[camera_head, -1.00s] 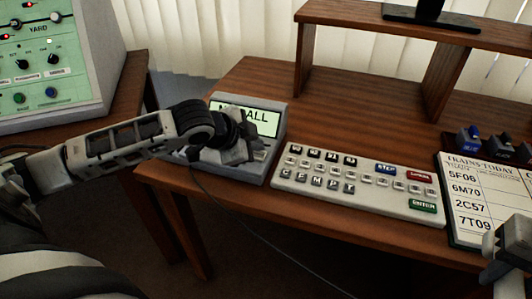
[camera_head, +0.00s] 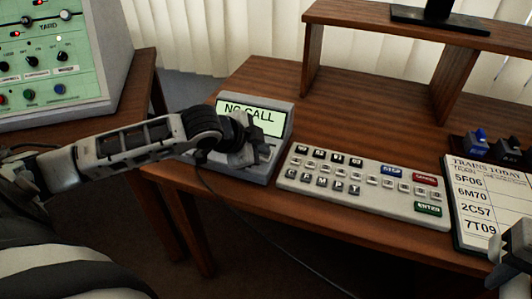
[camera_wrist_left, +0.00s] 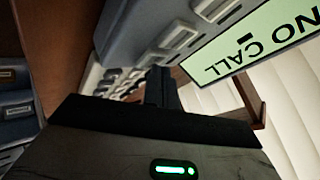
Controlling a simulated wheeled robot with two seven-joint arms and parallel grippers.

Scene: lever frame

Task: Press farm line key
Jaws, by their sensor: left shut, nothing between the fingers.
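The grey phone unit (camera_head: 281,140) stands at the desk's left front, with a lit display (camera_head: 262,121) reading NO CALL. The display also shows upside down in the left wrist view (camera_wrist_left: 255,45), next to several pale keys (camera_wrist_left: 178,38) on the unit's blue-grey face. I cannot read their labels, so I cannot tell which is the farm line key. My left gripper (camera_head: 250,152) is shut and empty, over the unit's key area below the display. It hides most of those keys; contact is unclear. Its dark fingers show in the left wrist view (camera_wrist_left: 160,88). My right gripper (camera_head: 514,246) is partly in view at lower right.
A white keyboard (camera_head: 330,200) lies just right of the unit. A green YARD panel (camera_head: 40,60) stands at left. A wooden shelf (camera_head: 380,25) is behind. A thin cable hangs in front.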

